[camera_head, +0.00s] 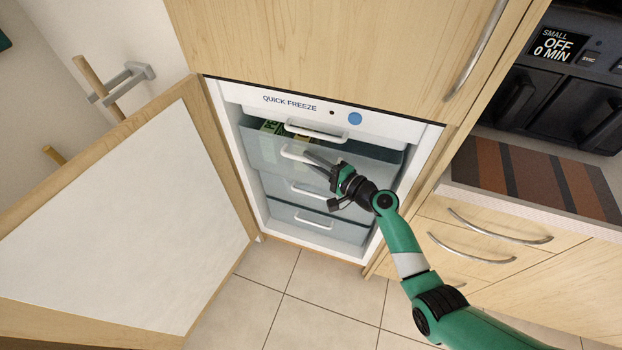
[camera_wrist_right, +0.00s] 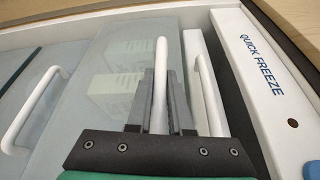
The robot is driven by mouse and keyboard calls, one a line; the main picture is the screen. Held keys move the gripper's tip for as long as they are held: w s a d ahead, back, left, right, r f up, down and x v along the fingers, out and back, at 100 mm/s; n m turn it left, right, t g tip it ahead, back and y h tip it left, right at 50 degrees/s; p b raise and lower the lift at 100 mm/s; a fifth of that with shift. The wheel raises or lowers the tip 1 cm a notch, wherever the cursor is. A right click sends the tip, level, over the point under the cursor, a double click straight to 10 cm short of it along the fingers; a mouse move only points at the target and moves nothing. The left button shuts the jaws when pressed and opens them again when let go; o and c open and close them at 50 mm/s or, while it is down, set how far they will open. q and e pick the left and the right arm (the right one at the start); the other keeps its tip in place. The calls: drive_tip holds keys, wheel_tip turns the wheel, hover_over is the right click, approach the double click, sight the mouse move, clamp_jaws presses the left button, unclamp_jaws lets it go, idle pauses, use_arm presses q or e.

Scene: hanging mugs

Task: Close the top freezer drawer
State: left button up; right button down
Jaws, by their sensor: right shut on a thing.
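The top freezer drawer (camera_head: 262,152) is a translucent blue-grey drawer standing out from the white freezer below the QUICK FREEZE panel. Boxes (camera_head: 270,127) show inside it, and they are seen faintly through its front in the right wrist view (camera_wrist_right: 118,75). My right gripper (camera_head: 312,157) is at the drawer's front. In the right wrist view its jaws (camera_wrist_right: 160,95) are shut around the drawer's white handle (camera_wrist_right: 160,62). The handle's left part (camera_head: 292,153) shows in the head view. My left gripper is not in view.
The wooden freezer door (camera_head: 120,210) stands wide open at the left. A white compartment handle (camera_head: 315,132) lies just above the drawer. Lower drawers (camera_head: 318,218) sit further in. A wooden counter with drawers (camera_head: 490,235) stands at the right.

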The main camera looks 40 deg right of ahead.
sight(320, 153)
drive_tip(key=d, duration=0.1)
drive_tip(key=w+d+b, duration=0.1)
drive_tip(key=d+b, duration=0.1)
drive_tip(key=shift+w+d+f, duration=0.1)
drive_tip(key=shift+w+f, duration=0.1)
drive_tip(key=shift+w, duration=0.2)
drive_tip(key=shift+r, duration=0.15)
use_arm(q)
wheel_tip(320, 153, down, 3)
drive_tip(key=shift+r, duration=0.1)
use_arm(e)
drive_tip(key=c, duration=0.8)
unclamp_jaws()
drive_tip(key=shift+c, duration=0.2)
drive_tip(key=shift+s+d+r, duration=0.1)
drive_tip(key=shift+s+r, duration=0.05)
drive_tip(key=shift+s, duration=0.2)
use_arm(q)
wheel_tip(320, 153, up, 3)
drive_tip(key=p, duration=0.2)
drive_tip(key=shift+p, duration=0.4)
use_arm(e)
drive_tip(key=s+d, duration=0.1)
drive_tip(key=s, duration=0.9)
drive_tip(key=shift+s+r, duration=0.3)
drive_tip(key=shift+s, duration=0.1)
